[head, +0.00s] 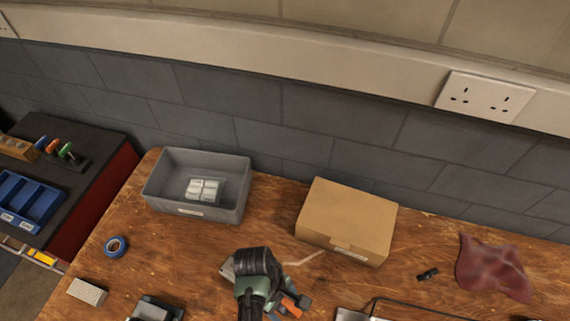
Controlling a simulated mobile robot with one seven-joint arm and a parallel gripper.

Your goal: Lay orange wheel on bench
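A small orange item (52,146), which may be the orange wheel, stands between a blue one and a green one in a dark holder on the cart at the far left. It is too small to make out its shape. The wooden bench (190,247) fills the lower middle and right.
Bare wood shows left of the tool. A blue tray (30,200) sits on the cart.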

